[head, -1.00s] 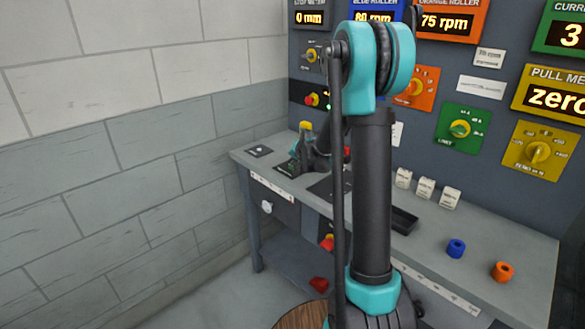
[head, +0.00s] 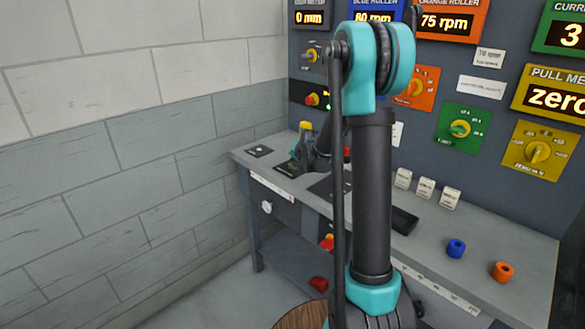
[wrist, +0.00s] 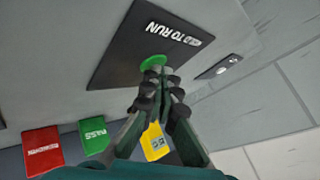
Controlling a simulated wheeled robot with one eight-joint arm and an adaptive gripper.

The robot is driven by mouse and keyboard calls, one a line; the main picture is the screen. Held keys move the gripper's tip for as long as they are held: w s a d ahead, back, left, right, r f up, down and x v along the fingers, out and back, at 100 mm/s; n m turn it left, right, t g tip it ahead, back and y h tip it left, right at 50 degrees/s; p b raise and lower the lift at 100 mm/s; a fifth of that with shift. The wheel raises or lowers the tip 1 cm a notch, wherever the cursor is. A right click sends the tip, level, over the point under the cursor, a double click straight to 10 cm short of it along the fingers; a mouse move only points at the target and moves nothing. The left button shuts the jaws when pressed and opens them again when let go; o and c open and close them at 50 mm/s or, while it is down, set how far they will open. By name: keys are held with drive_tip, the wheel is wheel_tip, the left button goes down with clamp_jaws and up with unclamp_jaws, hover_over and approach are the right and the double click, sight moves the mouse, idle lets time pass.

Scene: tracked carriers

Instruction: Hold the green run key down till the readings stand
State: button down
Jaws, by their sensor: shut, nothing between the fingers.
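The green run key (wrist: 152,62) is a round button on a black plate (wrist: 128,42) lettered "TO RUN" in the wrist view. My gripper (wrist: 160,76) is shut and empty, with its fingertips at the key's near edge and covering part of it. I cannot tell whether the key is pressed down. In the head view my gripper (head: 297,165) is low over the left end of the bench, and the key is hidden there. The orange roller display (head: 447,22) reads 75 rpm, the pull meter (head: 556,97) reads zero, and the leftmost display (head: 310,18) reads 0 mm.
Red (wrist: 43,151), green "PASS" (wrist: 94,136) and yellow (wrist: 155,142) pieces show in the wrist view. A block wall stands left.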

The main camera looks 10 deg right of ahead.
drive_tip(key=shift+r, duration=0.9)
drive_tip(key=shift+r, duration=2.5)
drive_tip(key=shift+s, duration=0.1)
